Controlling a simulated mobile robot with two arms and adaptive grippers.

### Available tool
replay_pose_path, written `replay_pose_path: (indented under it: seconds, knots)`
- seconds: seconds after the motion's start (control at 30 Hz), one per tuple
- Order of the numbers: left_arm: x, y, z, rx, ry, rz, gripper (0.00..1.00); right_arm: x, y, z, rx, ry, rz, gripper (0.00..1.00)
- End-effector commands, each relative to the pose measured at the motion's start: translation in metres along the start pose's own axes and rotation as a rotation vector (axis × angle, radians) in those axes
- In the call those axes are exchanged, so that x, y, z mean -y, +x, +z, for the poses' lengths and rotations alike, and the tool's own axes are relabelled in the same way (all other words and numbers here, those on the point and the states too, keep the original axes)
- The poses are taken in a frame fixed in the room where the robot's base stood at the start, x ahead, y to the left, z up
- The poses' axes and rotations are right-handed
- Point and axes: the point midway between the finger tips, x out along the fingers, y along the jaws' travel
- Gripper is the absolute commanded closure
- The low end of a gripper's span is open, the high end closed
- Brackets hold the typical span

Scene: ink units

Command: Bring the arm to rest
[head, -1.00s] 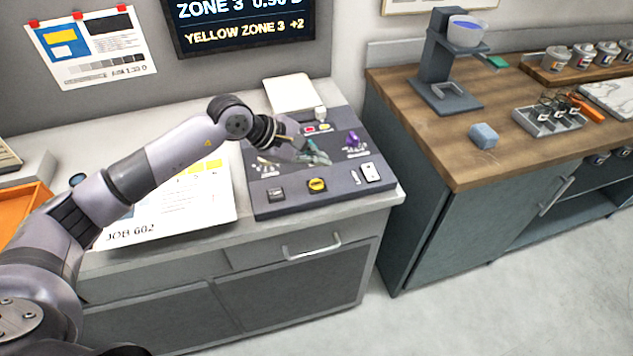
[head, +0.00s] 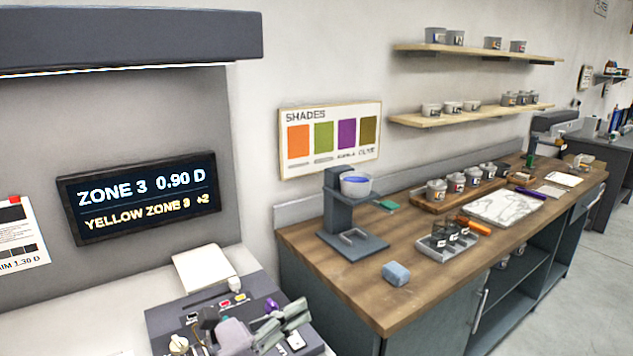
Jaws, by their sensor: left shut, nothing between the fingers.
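My left gripper (head: 290,322) shows at the bottom of the head view. Its fingers are shut with nothing between them and point to the right, over the grey control console (head: 170,318). The gripper hides part of the console's middle and front. I cannot tell whether it touches the console. The rest of my left arm is below the picture. My right gripper is not in view.
A white pad (head: 203,268) lies behind the console. A dark display (head: 140,197) hangs on the wall.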

Motion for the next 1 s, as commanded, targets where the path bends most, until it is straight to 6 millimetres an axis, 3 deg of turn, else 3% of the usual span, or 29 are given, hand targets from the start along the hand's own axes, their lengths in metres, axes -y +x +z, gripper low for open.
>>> replay_pose_path:
  seconds: [0.1, 0.2, 0.27, 0.33, 0.43, 0.6, 0.7, 0.87, 0.9, 1.0]
  knots:
    - [-0.012, -0.021, 0.031, 0.3, -0.449, 0.148, 1.0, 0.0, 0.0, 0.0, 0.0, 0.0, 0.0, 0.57]
    - [-0.041, -0.056, 0.032, 0.524, -0.827, 0.307, 1.0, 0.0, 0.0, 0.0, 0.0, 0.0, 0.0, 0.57]
    - [-0.06, -0.083, 0.019, 0.649, -1.049, 0.418, 1.0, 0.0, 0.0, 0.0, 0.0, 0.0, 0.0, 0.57]
    - [-0.077, -0.118, -0.009, 0.788, -1.304, 0.563, 1.0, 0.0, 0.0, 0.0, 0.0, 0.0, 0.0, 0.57]
    - [-0.084, -0.17, -0.065, 0.962, -1.639, 0.792, 1.0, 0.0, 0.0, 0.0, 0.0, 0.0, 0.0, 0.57]
    - [-0.052, -0.238, -0.156, 1.17, -2.043, 1.172, 1.0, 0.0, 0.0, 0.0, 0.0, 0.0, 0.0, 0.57]
    - [-0.023, -0.264, -0.191, 1.242, -2.187, 1.354, 1.0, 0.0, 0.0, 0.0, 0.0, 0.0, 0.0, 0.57]
    - [0.024, -0.293, -0.229, 1.316, -2.338, 1.61, 1.0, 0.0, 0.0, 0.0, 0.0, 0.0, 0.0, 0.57]
    - [0.035, -0.299, -0.235, -1.293, 2.301, -1.622, 1.0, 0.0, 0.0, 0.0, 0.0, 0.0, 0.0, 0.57]
    - [0.066, -0.313, -0.25, -1.209, 2.162, -1.62, 1.0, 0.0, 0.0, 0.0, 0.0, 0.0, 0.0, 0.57]
